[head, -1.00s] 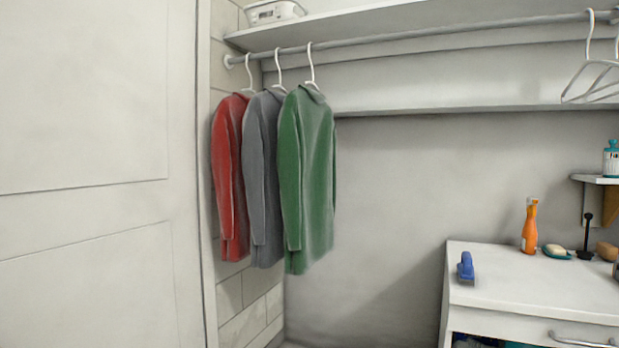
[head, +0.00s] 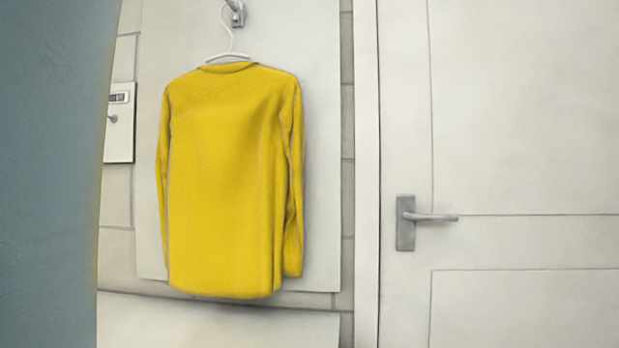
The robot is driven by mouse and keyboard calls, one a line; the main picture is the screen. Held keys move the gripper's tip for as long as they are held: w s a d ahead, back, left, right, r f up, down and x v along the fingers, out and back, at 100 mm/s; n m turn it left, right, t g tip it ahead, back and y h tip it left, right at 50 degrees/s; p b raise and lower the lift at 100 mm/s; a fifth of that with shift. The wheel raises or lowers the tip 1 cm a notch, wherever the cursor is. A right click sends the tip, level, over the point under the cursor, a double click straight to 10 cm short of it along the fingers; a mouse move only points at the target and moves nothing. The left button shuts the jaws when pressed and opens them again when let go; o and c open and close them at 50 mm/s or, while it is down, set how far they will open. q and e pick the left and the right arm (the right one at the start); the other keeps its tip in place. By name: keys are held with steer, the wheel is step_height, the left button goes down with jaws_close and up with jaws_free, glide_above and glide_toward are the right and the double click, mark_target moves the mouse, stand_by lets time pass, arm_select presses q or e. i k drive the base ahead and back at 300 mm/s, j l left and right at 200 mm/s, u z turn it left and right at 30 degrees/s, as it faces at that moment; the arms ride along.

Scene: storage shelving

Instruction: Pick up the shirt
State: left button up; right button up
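A yellow long-sleeved shirt (head: 228,180) hangs in the middle-left of the head view. It is on a white hanger (head: 228,55), which hangs from a grey metal hook (head: 236,14) on a pale wall panel. The shirt hangs upright with its sleeves down at both sides. Neither of my grippers shows in the head view, so I cannot see how they stand relative to the shirt.
A white door (head: 520,130) with a grey lever handle (head: 425,217) is on the right. A blue-grey surface (head: 45,170) fills the left edge, close by. A small white wall box (head: 119,122) is beside the panel.

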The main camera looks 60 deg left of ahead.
mark_target(230, 157)
steer(key=u, duration=2.3)
steer(key=z, duration=4.1)
steer(key=u, duration=4.05)
steer(key=i+j, duration=0.1)
steer(key=j, duration=0.15)
steer(key=i+j, duration=0.1)
steer(key=j, duration=0.2)
